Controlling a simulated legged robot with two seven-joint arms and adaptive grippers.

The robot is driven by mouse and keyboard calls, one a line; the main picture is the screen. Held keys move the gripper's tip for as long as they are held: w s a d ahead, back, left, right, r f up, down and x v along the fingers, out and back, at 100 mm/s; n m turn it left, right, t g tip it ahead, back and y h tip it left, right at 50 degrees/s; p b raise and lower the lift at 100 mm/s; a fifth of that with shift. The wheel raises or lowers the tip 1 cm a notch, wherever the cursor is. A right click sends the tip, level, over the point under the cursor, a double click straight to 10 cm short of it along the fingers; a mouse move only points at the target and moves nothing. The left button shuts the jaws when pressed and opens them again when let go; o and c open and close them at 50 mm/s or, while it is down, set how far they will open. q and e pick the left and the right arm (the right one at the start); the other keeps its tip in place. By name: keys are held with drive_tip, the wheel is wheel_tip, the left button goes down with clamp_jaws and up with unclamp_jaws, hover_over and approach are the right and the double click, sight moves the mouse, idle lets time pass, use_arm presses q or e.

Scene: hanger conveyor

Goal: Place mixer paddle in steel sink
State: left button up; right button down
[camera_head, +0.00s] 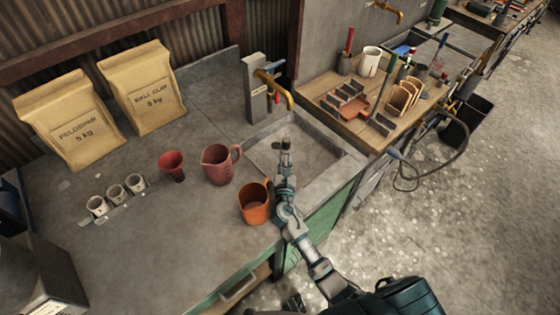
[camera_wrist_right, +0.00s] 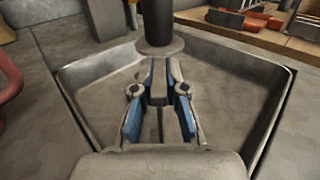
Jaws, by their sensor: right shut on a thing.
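The steel sink (camera_head: 322,148) is a grey rectangular basin set into the counter at the middle. Its walls surround my gripper in the right wrist view (camera_wrist_right: 88,88). My right gripper (camera_head: 285,160) reaches over the sink's left part and is shut. Its fingers (camera_wrist_right: 160,72) close on the mixer paddle (camera_wrist_right: 157,25), of which a dark round shaft and a grey disc show. The paddle's dark end (camera_head: 285,143) is small in the head view, and its remainder is hidden. I cannot tell its height above the sink floor. My left gripper is not in view.
An orange mug (camera_head: 255,206) stands close left of my right arm. A red jug (camera_head: 218,166) and a dark red funnel (camera_head: 173,165) are further left. A wooden bench (camera_head: 320,90) with tools is at right.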

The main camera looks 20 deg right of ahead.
drive_tip(key=d, duration=0.2)
drive_tip(key=d+f, duration=0.1)
drive_tip(key=shift+s+d+f, duration=0.15)
drive_tip(key=shift+s+d, duration=0.05)
drive_tip(key=shift+d, duration=0.15)
drive_tip(key=c, duration=1.3)
unclamp_jaws()
drive_tip(key=shift+f, duration=0.1)
drive_tip(key=shift+o, duration=0.5)
drive_tip(key=shift+a, duration=0.6)
drive_tip(key=shift+s+a, duration=0.1)
drive_tip(key=shift+a, duration=0.25)
drive_tip(key=shift+r, duration=0.2)
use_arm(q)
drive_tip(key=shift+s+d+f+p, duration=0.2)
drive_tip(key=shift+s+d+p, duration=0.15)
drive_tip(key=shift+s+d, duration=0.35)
use_arm(e)
drive_tip(key=r+v, duration=0.1)
drive_tip(key=v, duration=1)
drive_tip(key=shift+s+r, duration=0.15)
drive_tip(key=shift+r, duration=0.1)
